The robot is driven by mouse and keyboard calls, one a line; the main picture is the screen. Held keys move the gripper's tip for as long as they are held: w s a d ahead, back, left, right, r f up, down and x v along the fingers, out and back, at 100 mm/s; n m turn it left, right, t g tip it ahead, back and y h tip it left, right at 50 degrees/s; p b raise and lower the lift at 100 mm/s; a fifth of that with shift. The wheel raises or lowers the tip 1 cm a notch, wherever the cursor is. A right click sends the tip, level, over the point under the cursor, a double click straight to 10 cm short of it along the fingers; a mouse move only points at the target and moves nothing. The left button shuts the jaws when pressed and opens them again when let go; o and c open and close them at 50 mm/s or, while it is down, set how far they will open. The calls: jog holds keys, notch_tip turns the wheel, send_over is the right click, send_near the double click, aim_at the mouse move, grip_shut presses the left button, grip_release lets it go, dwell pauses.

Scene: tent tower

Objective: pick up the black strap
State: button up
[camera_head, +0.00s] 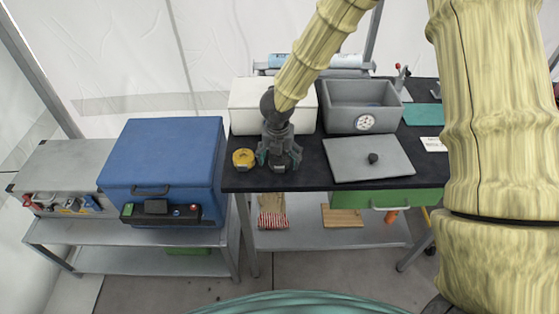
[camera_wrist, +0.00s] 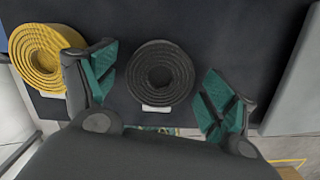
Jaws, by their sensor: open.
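The black strap (camera_wrist: 160,76) is a coiled roll lying on the dark table top, with a small white tag at its near edge in the wrist view. My gripper (camera_wrist: 158,98) is open above it, one teal-padded finger on each side of the coil, with visible gaps between the pads and the strap. In the head view my gripper (camera_head: 278,158) points down at the left front part of the table and mostly hides the black strap. A yellow coiled strap (camera_head: 243,158) lies just left of my gripper; it also shows in the wrist view (camera_wrist: 42,55).
Behind my gripper stands a white box (camera_head: 243,108). A grey bin with a gauge (camera_head: 362,92) and a flat grey lid with a black knob (camera_head: 345,165) are to the right. A blue cooler (camera_head: 165,160) stands left of the dark table (camera_head: 314,160).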

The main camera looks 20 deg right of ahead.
jog(key=c, duration=1.2)
jog(key=shift+o, duration=0.2)
